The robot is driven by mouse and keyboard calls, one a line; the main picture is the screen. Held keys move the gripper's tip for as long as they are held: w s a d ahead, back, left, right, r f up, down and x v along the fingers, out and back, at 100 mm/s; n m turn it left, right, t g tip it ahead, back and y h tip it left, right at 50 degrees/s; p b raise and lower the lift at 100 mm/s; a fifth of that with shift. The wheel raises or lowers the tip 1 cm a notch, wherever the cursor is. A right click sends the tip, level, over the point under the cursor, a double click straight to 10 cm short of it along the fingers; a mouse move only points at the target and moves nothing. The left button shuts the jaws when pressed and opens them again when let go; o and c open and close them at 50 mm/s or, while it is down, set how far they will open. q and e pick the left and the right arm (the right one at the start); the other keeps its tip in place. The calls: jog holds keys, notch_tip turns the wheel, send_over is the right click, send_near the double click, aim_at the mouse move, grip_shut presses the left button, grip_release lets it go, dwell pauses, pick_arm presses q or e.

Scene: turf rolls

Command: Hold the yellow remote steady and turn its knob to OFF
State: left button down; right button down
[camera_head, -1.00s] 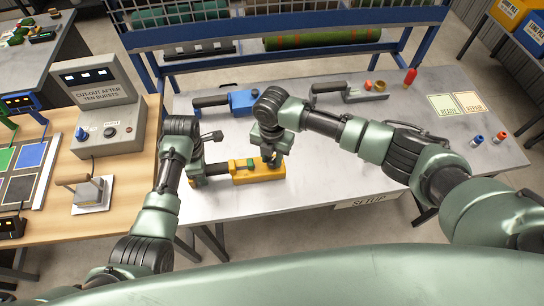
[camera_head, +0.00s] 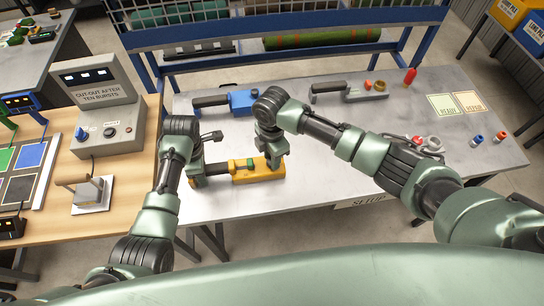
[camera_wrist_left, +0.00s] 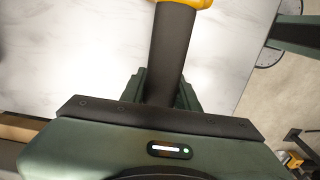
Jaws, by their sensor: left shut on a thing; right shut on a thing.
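The yellow remote (camera_head: 257,178) lies on the grey table, its dark handle (camera_head: 217,168) pointing left. A small green part (camera_head: 250,163) shows on its top. My left gripper (camera_head: 197,176) is shut on the handle. In the left wrist view the handle (camera_wrist_left: 172,50) runs between the fingers of my left gripper (camera_wrist_left: 163,92), with a bit of the yellow body (camera_wrist_left: 190,3) at the top edge. My right gripper (camera_head: 274,162) points down at the remote's right end and is shut on its knob, which the fingers hide. The knob's setting cannot be read.
A blue device (camera_head: 243,101) and a grey device (camera_head: 352,93) lie behind. A red bottle (camera_head: 410,76), two cards (camera_head: 445,105) and small knobs (camera_head: 477,140) stand to the right. A control box (camera_head: 105,125) is on the wooden table at left. The front of the grey table is clear.

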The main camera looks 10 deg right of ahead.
pick_arm(q)
jog(key=shift+f, duration=0.1)
pick_arm(e)
jog(key=shift+m, duration=0.6)
jog(key=shift+w, duration=0.1)
jog(key=c, duration=1.1)
grip_release()
jog(key=shift+o, duration=0.2)
pick_arm(q)
jog(key=shift+s, duration=0.1)
pick_arm(e)
notch_tip(320, 180, up, 12)
pick_arm(q)
jog(key=c, duration=1.3)
grip_release()
jog(key=shift+c, duration=0.2)
jog(key=o, duration=0.4)
